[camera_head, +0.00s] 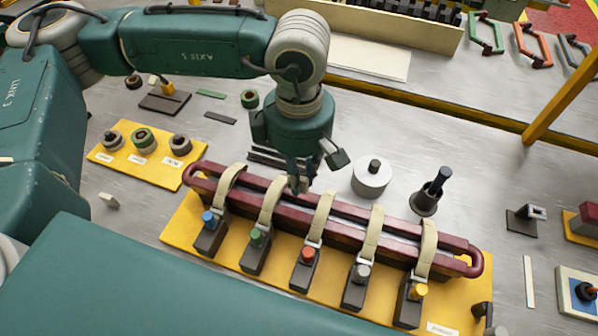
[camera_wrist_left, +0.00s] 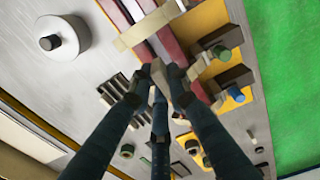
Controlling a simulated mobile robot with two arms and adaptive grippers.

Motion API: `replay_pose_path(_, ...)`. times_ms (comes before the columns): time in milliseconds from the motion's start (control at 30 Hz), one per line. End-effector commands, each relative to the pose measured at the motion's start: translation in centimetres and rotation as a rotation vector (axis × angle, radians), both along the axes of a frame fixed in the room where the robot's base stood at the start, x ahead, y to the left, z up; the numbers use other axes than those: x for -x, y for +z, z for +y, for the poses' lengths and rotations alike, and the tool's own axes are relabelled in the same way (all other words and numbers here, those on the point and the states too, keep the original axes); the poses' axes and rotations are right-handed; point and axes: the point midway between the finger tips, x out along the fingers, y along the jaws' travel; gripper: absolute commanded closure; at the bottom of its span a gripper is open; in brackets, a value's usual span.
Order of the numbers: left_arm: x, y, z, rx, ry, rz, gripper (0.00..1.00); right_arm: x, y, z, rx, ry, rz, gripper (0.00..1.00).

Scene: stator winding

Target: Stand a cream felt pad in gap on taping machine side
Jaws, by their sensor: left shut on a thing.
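The dark red coil (camera_head: 345,232) lies on a yellow board (camera_head: 185,228) as two long parallel bars with a narrow gap between them, crossed by cream straps. My left gripper (camera_head: 299,182) points down over the coil's far bar, between the second and third straps from the left. It is shut on a small cream felt pad (camera_wrist_left: 153,95), mostly hidden by the fingers. In the left wrist view the fingertips (camera_wrist_left: 160,75) are at the bars; I cannot tell whether the pad is in the gap. Another small cream block (camera_head: 108,201) lies left of the board. My right gripper is out of view.
Clamps with coloured knobs (camera_head: 307,256) line the near side of the coil. A grey weight (camera_head: 371,178) and a dark cup with a tool (camera_head: 425,203) stand behind it. A yellow tray of rolls (camera_head: 112,158) is at left.

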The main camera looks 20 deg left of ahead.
Motion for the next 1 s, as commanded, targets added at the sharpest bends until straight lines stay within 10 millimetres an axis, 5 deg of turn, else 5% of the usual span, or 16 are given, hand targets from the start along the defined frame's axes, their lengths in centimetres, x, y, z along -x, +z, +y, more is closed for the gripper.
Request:
replay_pose_path(300, 0.0, -0.8, 0.0, -0.002, 0.016, 0.001, 0.96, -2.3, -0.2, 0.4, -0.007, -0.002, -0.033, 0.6)
replay_pose_path(1000, -0.1, -4.9, 0.0, -0.001, 0.015, 0.0, 0.96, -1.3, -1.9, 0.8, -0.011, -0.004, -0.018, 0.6)
